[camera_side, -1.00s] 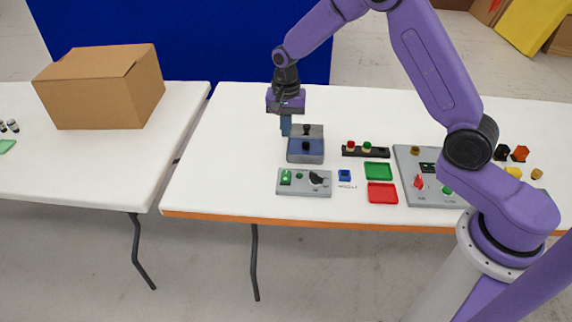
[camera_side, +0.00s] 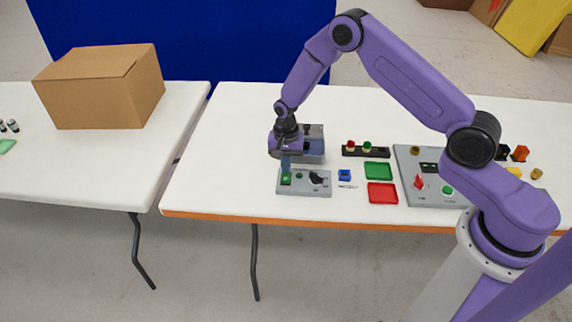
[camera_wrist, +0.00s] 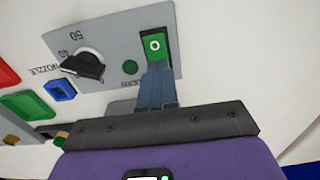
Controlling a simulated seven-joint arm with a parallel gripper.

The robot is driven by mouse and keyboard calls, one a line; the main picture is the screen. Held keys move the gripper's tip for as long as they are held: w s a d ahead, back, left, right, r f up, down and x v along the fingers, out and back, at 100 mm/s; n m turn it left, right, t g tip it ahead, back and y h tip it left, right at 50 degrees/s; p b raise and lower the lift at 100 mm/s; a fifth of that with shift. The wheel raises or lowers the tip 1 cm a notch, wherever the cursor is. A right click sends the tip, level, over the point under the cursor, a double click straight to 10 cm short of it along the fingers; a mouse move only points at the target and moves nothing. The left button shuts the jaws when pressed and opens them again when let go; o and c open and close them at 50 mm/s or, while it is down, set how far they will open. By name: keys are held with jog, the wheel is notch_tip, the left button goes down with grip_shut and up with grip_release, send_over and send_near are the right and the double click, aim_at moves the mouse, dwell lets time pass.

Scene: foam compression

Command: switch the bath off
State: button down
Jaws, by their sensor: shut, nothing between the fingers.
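The grey control panel (camera_side: 316,192) lies on the table in front of the bath (camera_side: 315,157), a grey box with blue inside, partly hidden by my gripper. A green rocker switch (camera_wrist: 155,45) with a white ring mark sits on the panel; its far half shows in the wrist view. My gripper (camera_wrist: 158,68) is shut and empty, with its fingertips at the near end of the switch. Whether they touch it I cannot tell. In the side view my gripper (camera_side: 286,172) points down over the switch (camera_side: 286,181).
A blue block (camera_side: 344,175) by the nozzle label, a green tray (camera_side: 377,170) and a red tray (camera_side: 382,193) lie to the right. A black rack (camera_side: 365,152) with red and green-topped pieces stands behind them. The table left of the panel is clear.

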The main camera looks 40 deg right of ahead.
aim_at(286, 176)
jog(key=shift+f, duration=0.15)
jog(key=shift+d+f, duration=0.1)
jog(key=shift+f, duration=0.25)
dwell(0.3)
jog(key=shift+s+a+r, duration=0.2)
jog(key=shift+s+a, duration=0.4)
jog(key=shift+a, duration=0.05)
jog(key=shift+r, duration=0.15)
jog(key=shift+w+r, duration=0.1)
jog(key=shift+r, duration=0.25)
notch_tip(286, 176, up, 13)
